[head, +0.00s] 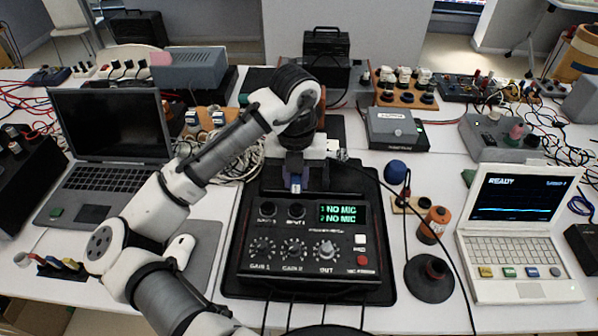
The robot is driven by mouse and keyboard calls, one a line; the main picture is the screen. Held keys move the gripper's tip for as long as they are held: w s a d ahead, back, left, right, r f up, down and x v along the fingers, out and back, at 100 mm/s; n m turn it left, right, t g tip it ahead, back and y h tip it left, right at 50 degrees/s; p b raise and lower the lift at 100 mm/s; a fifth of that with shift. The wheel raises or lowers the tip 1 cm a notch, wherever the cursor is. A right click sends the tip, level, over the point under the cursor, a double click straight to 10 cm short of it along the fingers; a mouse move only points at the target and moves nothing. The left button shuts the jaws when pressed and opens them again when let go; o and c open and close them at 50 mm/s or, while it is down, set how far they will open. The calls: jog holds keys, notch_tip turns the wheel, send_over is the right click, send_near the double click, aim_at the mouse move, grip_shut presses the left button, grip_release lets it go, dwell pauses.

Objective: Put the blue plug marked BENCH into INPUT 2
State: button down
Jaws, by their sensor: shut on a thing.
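The black mixer box (340,240) stands on a black mat in the middle of the table. Two round sockets sit at its upper left: a left socket (267,209) and a right socket (297,210); their small labels are hard to read. Its green display (343,213) reads NO MIC on both lines. My gripper (296,176) points down just behind the right socket.
An open grey laptop (105,140) stands left, and a white laptop (520,230) showing READY stands right. A black round stand (429,278), an orange cylinder (433,225) and a blue ball (396,171) are right of the mixer. Cables and devices crowd the back.

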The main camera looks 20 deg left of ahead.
jog(key=shift+f, duration=0.2)
jog(key=shift+f+b, duration=2.45)
jog(key=shift+f, duration=0.55)
jog(key=shift+f, duration=0.25)
jog(key=c, duration=1.2)
grip_release()
jog(key=shift+r, duration=0.15)
notch_tip(320, 180, up, 14)
jog(key=shift+f, duration=0.2)
